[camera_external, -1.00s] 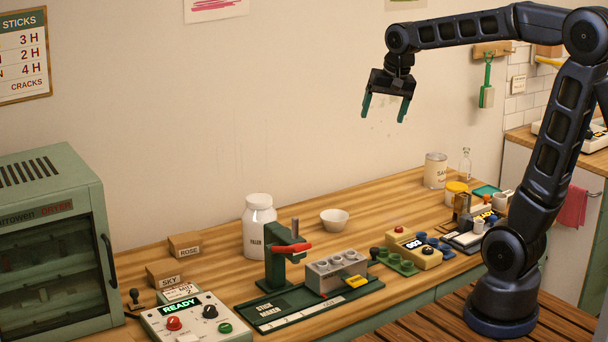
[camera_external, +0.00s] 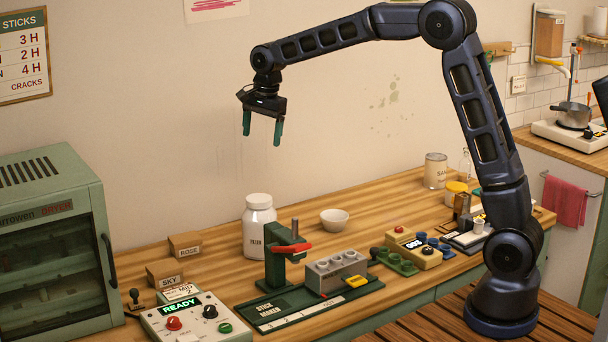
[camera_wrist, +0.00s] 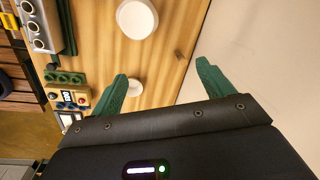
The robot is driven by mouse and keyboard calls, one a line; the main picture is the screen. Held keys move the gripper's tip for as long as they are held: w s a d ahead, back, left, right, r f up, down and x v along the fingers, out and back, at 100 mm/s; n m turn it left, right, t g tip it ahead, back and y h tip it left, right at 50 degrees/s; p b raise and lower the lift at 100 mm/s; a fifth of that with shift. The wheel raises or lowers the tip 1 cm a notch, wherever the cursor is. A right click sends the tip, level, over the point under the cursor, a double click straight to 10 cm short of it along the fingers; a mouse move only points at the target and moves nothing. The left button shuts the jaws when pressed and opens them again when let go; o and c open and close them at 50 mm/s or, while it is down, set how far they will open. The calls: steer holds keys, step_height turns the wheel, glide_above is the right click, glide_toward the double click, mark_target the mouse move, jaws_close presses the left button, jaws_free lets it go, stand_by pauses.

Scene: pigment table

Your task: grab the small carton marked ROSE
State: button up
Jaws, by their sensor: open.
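The small brown carton marked ROSE (camera_external: 185,246) sits on the wooden table against the wall, left of the white jar. A similar carton marked SKY (camera_external: 165,275) is in front of it and a little left. My gripper (camera_external: 262,143) is in the air above the table, higher than the white jar and well to the right of the ROSE carton. Its green fingers point down, apart, with nothing between them. In the wrist view my gripper (camera_wrist: 160,85) also shows open and empty. The ROSE carton does not show in the wrist view.
A white jar (camera_external: 259,228) stands right of the ROSE carton, with a green press with a red handle (camera_external: 287,250) in front of it. A control box reading READY (camera_external: 195,318) and a green dryer cabinet (camera_external: 50,240) are near the cartons. A small bowl (camera_external: 334,219) is farther right.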

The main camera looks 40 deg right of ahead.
steer(key=w+a+f+m, duration=0.3)
steer(key=w+a+f, duration=0.2)
steer(key=a+f, duration=0.4)
steer(key=m+g, duration=0.1)
steer(key=m, duration=0.2)
glide_toward(185, 237)
steer(key=shift+s+a+f+h, duration=0.15)
steer(key=shift+s+a+h, duration=0.15)
steer(key=shift+a, duration=0.2)
step_height(185, 237, down, 6)
steer(key=shift+r, duration=0.1)
steer(key=shift+w+d+f, duration=0.1)
steer(key=shift+w+f, duration=0.1)
steer(key=shift+f, duration=1.1)
steer(key=shift+w+d+f, duration=0.1)
steer(key=shift+w+f, duration=0.1)
steer(key=shift+f, duration=1.1)
steer(key=shift+c, duration=0.4)
steer(key=c, duration=1)
